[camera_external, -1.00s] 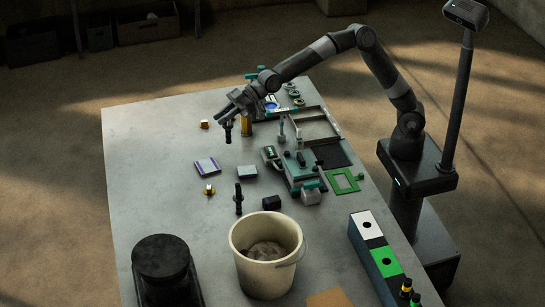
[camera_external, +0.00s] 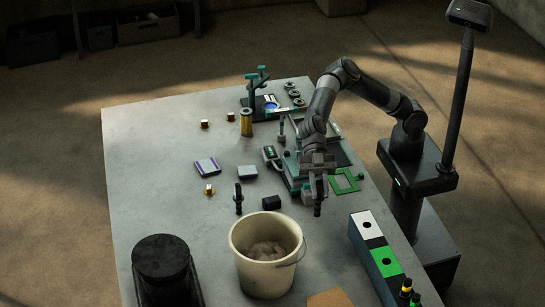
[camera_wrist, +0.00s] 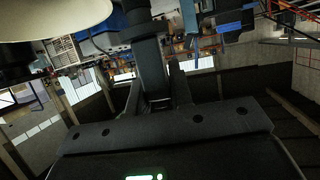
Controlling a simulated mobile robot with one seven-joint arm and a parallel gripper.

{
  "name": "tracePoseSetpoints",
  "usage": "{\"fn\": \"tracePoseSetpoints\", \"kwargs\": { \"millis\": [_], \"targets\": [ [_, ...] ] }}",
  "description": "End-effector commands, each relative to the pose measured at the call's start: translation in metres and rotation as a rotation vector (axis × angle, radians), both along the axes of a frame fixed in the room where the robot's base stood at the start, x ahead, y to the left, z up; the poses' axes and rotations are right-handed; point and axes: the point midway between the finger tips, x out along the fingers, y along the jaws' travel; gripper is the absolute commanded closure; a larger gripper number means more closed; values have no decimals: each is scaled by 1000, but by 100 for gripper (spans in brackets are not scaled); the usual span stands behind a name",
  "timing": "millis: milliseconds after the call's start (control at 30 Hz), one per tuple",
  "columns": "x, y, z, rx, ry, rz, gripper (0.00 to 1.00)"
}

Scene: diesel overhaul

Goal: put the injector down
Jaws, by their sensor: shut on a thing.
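The injector (camera_external: 317,208) is a slim dark piece pointing down below my gripper (camera_external: 318,178). My gripper is shut on it, above the right part of the table, behind the long box and right of the bucket. In the wrist view the dark injector (camera_wrist: 148,50) stands out between the fingers of my gripper (camera_wrist: 158,95). The jaws hide part of it. The injector's lower end appears clear of the tabletop, though the exact height is hard to tell.
A long box (camera_external: 364,261) with white and green holed panels lies at the right edge. The cream bucket (camera_external: 262,265) stands front centre. A green gasket frame (camera_external: 343,181) lies close to my gripper. The left tabletop is mostly clear.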

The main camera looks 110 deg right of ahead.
Motion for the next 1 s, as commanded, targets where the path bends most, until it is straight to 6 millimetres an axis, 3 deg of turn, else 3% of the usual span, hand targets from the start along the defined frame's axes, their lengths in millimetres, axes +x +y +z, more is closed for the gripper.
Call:
{"fn": "tracePoseSetpoints", "kwargs": {
  "millis": [100,367,800,1000],
  "targets": [
    [-23,23,8,2,1,79,100],
    [-58,53,19,1,2,198,100],
    [-55,50,-75,0,4,190,100],
    [-60,61,-97,0,0,192,100]
  ]
}}
